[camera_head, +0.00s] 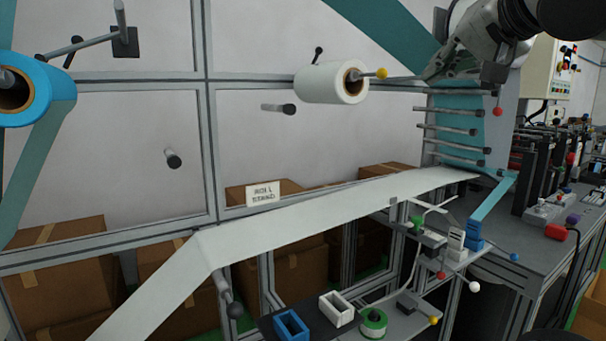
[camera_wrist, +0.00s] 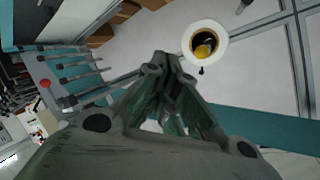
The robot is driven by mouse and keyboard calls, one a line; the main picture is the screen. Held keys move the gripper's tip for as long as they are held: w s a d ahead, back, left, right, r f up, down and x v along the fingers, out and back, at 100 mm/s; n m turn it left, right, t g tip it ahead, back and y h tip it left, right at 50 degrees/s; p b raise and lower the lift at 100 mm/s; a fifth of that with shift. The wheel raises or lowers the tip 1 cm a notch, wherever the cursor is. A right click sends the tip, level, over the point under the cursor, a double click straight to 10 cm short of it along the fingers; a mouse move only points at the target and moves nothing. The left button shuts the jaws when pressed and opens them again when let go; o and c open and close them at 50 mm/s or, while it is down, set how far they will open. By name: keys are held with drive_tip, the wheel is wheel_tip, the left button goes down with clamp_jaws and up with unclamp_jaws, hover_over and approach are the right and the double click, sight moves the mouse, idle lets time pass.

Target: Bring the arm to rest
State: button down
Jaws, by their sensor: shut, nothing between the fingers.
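My gripper (camera_head: 428,78) is at the upper right in the head view, on my grey arm, with its fingers pointing left and down. In the wrist view my gripper (camera_wrist: 167,60) has its fingertips together with nothing between them. It appears in front of the machine frame, near the teal web and the right end of the bar by the white roll. I cannot tell its exact distance from them.
A white roll (camera_head: 331,82) sits on a spindle with a yellow knob (camera_head: 382,73). It also shows in the wrist view (camera_wrist: 188,40). A blue roll (camera_head: 58,92) is at the left. Grey rollers (camera_head: 448,132) and a control box (camera_head: 546,72) are at the right.

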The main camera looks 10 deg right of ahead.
drive_tip(key=s+d+f+n+g, duration=0.2)
drive_tip(key=s+d+f+g, duration=0.1)
drive_tip(key=f, duration=0.6)
drive_tip(key=s+d+f+n+g+h, duration=0.1)
drive_tip(key=s+d+f+n+g, duration=0.1)
drive_tip(key=f, duration=0.8)
drive_tip(key=s+d+f+n+g+h, duration=0.1)
drive_tip(key=s+d+f+n+g, duration=0.1)
drive_tip(key=f, duration=0.8)
drive_tip(key=s+d+g, duration=0.1)
drive_tip(key=s+g, duration=0.1)
drive_tip(key=shift+s+d+g, duration=0.3)
drive_tip(key=shift+s, duration=0.05)
